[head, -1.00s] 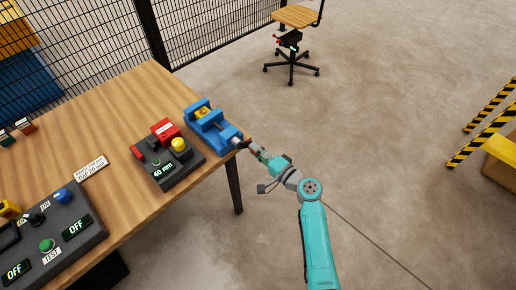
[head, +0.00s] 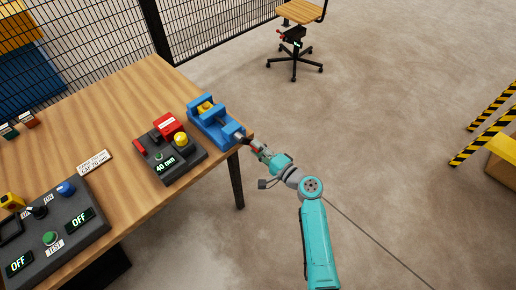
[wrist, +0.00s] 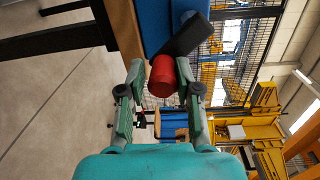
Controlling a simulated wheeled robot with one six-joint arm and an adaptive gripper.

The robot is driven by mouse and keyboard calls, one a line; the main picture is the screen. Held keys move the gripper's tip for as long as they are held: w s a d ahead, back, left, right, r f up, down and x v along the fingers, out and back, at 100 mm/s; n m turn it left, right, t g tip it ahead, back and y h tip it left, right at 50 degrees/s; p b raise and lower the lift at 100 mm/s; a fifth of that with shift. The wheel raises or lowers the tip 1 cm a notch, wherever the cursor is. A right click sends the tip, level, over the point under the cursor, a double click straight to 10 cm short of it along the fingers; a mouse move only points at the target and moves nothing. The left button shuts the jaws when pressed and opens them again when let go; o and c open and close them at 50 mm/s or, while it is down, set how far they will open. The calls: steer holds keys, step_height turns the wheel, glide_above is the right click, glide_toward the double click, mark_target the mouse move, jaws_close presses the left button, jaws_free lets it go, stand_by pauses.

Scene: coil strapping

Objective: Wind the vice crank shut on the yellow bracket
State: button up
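The blue vice (head: 213,122) stands at the right corner of the wooden table. The yellow bracket (head: 205,106) sits between its jaws. The vice's crank sticks out past the table edge. In the wrist view the crank's dark arm (wrist: 187,35) ends in a red handle (wrist: 163,78). My gripper (head: 256,146) is at the crank, beyond the table edge. In the wrist view its two fingertips (wrist: 161,76) stand on either side of the red handle. The right finger is close against it; a narrow gap seems to show at the left. Firm contact cannot be told.
Left of the vice is a dark box (head: 168,160) with a red block, a yellow button and a display reading 40 mm. A control panel (head: 55,230) lies further left on the table (head: 125,120).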

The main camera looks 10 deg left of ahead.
steer(key=shift+o, duration=0.9)
steer(key=v, duration=1.2)
